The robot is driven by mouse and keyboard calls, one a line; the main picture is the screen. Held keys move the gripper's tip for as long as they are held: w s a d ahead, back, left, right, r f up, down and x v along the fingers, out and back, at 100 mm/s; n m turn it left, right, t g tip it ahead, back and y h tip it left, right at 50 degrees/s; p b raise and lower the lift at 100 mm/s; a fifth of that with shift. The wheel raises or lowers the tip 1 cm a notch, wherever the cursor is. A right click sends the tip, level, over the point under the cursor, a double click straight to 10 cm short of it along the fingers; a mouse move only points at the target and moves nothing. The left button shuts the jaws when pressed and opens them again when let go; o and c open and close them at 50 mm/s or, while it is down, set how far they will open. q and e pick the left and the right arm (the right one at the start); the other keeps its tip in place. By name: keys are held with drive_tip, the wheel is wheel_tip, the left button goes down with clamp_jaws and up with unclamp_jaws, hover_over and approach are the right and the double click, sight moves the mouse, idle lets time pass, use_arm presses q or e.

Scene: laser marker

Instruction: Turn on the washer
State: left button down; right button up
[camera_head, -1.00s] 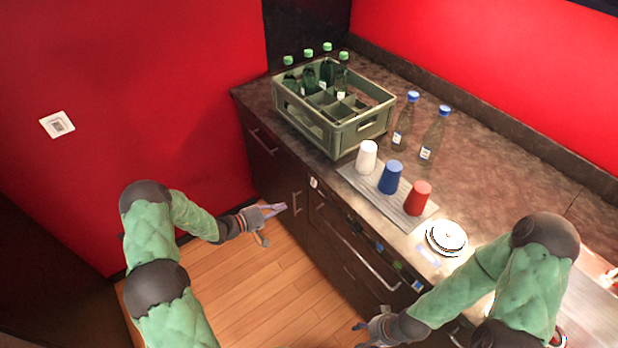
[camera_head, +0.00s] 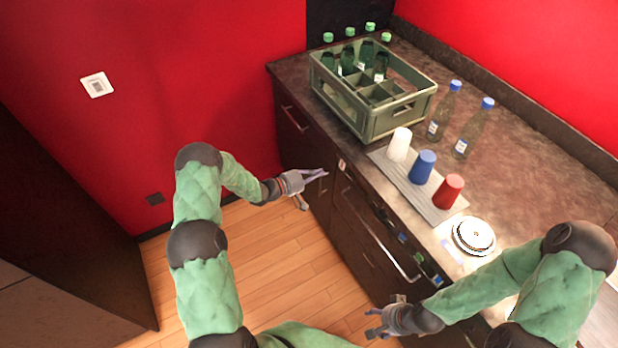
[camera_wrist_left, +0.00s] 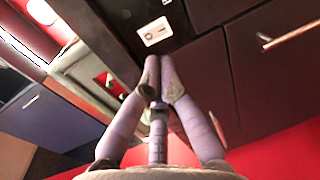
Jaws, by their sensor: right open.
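A dark built-in front with a long metal handle (camera_head: 390,257) sits below the counter in the head view; it looks like the washer. A small white panel (camera_head: 341,165) is at the left end of its upper strip. The panel also shows in the left wrist view (camera_wrist_left: 155,31), just beyond the fingertips, with a dark mark. My right gripper (camera_head: 372,321) is open and empty, low before the counter.
On the counter stand a green crate (camera_head: 372,128) of bottles, two blue-capped bottles (camera_head: 474,130), white (camera_head: 399,146), blue (camera_head: 422,167) and red (camera_head: 448,191) cups on a mat, and stacked plates (camera_head: 474,236). The wooden floor (camera_head: 250,265) is clear.

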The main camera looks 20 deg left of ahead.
sight(341, 166)
use_arm(q)
drive_tip(key=b+x, duration=0.1)
drive_tip(key=x, duration=0.6)
drive_tip(key=shift+w+d, duration=0.15)
drive_tip(key=shift+w, duration=0.05)
